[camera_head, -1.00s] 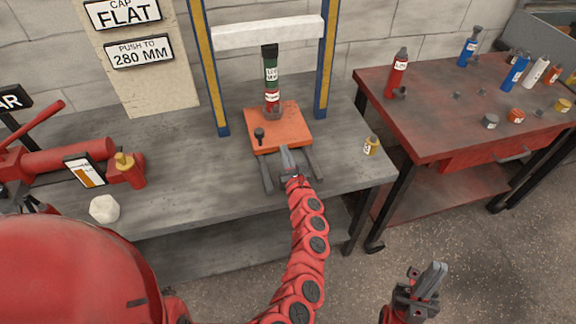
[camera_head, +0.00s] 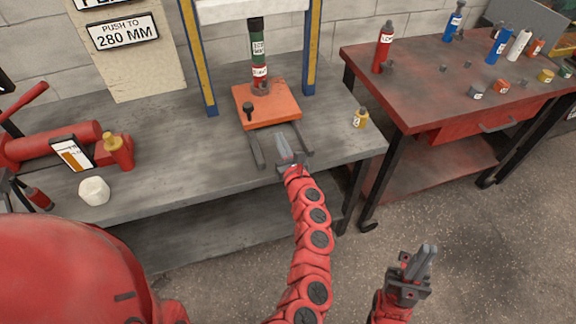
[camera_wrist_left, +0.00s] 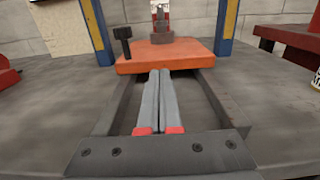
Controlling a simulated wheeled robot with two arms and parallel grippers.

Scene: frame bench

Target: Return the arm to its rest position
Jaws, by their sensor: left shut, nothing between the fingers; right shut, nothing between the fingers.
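My left gripper (camera_head: 283,150) is shut and empty, just in front of the press at the bench's front edge. In the left wrist view its two grey fingers (camera_wrist_left: 160,95) lie together and point at the orange plate (camera_wrist_left: 165,55). The orange plate (camera_head: 267,106) carries an upright stack of a green and a red-and-white labelled cylinder (camera_head: 259,55) with a dark top. My right gripper (camera_head: 425,268) is shut and empty, over the floor at the lower right.
Two dark rails (camera_head: 256,150) stick out in front of the plate. A red arbor tool (camera_head: 60,145) and a white lump (camera_head: 94,191) sit at left. A red table (camera_head: 420,90) with bottles stands at right.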

